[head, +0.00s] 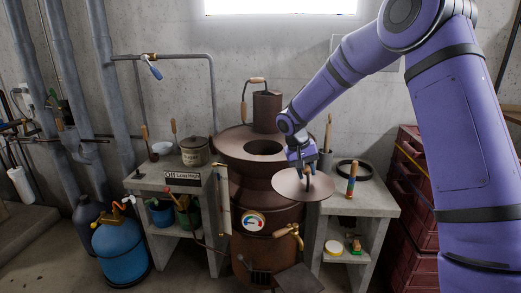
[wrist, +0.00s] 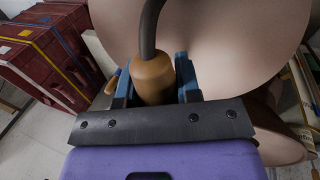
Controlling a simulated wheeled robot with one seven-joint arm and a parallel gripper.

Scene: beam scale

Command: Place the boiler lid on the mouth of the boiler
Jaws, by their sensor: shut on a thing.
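The boiler (head: 270,215) is a rusty brown vessel in the middle of the head view, with a dark round mouth (head: 264,147) open in its top. The boiler lid (head: 302,187) is a thin brown disc. My gripper (head: 307,170) is shut on the wooden handle of the lid and holds it in front of and to the right of the mouth, apart from it. In the wrist view the handle (wrist: 153,78) sits between the jaws, and the lid's pale disc (wrist: 235,45) fills the area beyond. The lid hides part of the boiler's side.
A chimney-like cylinder (head: 267,110) with a handle stands behind the mouth. The right concrete stand (head: 378,203) bears a striped-handled tool (head: 351,180) and a black ring (head: 354,167). Red crates (head: 408,185) are at right.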

